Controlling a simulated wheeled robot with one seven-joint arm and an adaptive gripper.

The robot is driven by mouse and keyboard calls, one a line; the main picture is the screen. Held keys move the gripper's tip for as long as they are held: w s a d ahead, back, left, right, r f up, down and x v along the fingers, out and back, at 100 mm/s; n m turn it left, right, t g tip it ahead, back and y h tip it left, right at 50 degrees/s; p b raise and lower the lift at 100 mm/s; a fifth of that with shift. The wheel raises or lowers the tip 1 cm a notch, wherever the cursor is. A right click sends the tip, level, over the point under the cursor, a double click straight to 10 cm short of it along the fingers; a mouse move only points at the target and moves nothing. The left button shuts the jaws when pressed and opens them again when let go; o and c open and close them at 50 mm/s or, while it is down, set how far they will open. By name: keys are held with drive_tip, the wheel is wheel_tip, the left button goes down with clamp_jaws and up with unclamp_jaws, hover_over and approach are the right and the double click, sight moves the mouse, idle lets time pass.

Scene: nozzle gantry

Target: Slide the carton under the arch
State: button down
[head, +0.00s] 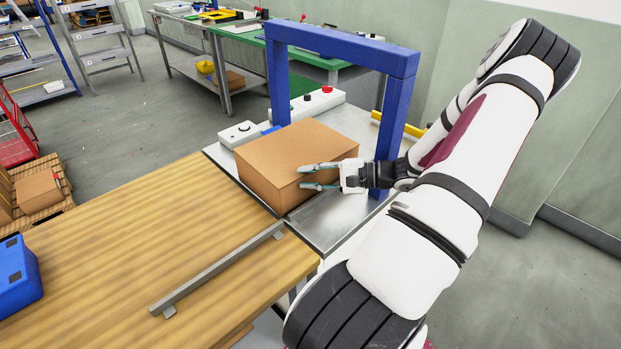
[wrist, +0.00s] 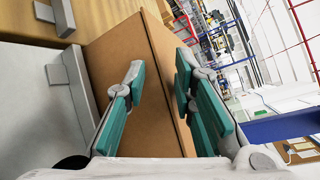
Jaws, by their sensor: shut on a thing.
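The brown carton (head: 290,155) sits flat on the metal plate (head: 340,222), close to the wooden table. The blue arch (head: 340,48) stands over the plate, with one post behind the carton and one to its right. The carton hides the foot of the far post, so I cannot tell how far it reaches under the crossbar. My gripper (head: 320,176) is at the carton's right end, with its fingers against it. In the wrist view the carton (wrist: 130,60) lies beyond and between the teal-padded fingers (wrist: 157,85).
A grey rail (head: 220,270) runs along the wooden table (head: 120,250). A blue bin (head: 15,275) is at the table's left. A control box with a red button (head: 327,90) and a white box (head: 240,134) stand behind the carton. The front of the plate is clear.

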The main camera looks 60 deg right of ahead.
drive_tip(key=c, duration=1.3)
unclamp_jaws()
drive_tip(key=shift+s+d+f, duration=0.3)
drive_tip(key=shift+d+f, duration=0.1)
drive_tip(key=shift+f, duration=0.05)
drive_tip(key=shift+w+a+r, duration=0.1)
drive_tip(key=v, duration=1.2)
